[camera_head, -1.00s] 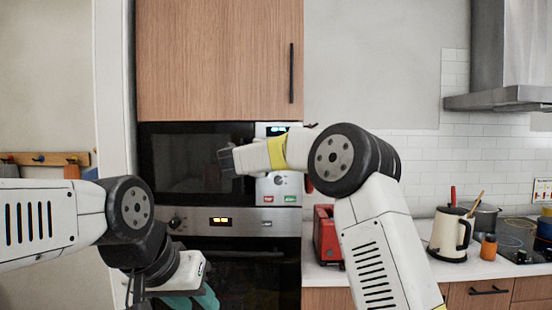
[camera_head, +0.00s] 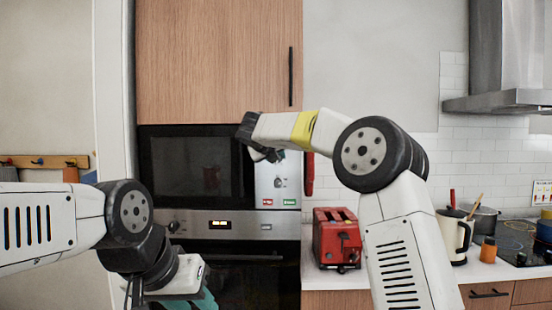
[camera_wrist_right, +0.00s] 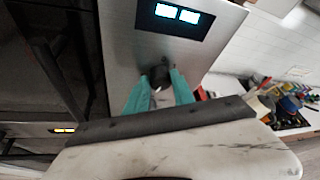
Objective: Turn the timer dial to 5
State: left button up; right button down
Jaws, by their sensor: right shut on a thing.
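The microwave (camera_head: 195,165) is built in under a wooden cabinet, with a light control panel (camera_head: 265,190) at its right. The timer dial (camera_head: 280,182) is on this panel; in the right wrist view the dark dial (camera_wrist_right: 160,76) sits below a lit display (camera_wrist_right: 177,14). My right gripper (camera_head: 276,156) is at the panel in the head view. In the wrist view its teal fingers (camera_wrist_right: 160,88) are shut on the dial, one on each side. The dial's pointer and numbers are too small to read. My left gripper (camera_head: 198,300) hangs low at the bottom edge, its fingertips cut off.
A red handle (camera_head: 309,174) stands at the panel's right edge. An oven (camera_head: 240,262) is below the microwave. A red toaster (camera_head: 337,238) is on the counter to the right, with a kettle (camera_head: 452,235) and pots further right.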

jog(key=m+y, duration=0.3)
jog(key=d+m+y, duration=0.1)
jog(key=m+y, duration=0.1)
jog(key=m, duration=0.2)
jog(key=shift+f+y, duration=0.15)
jog(key=shift+y, duration=0.25)
jog(key=shift+m, duration=0.3)
dwell(0.4)
jog(key=c, duration=1.1)
grip_release()
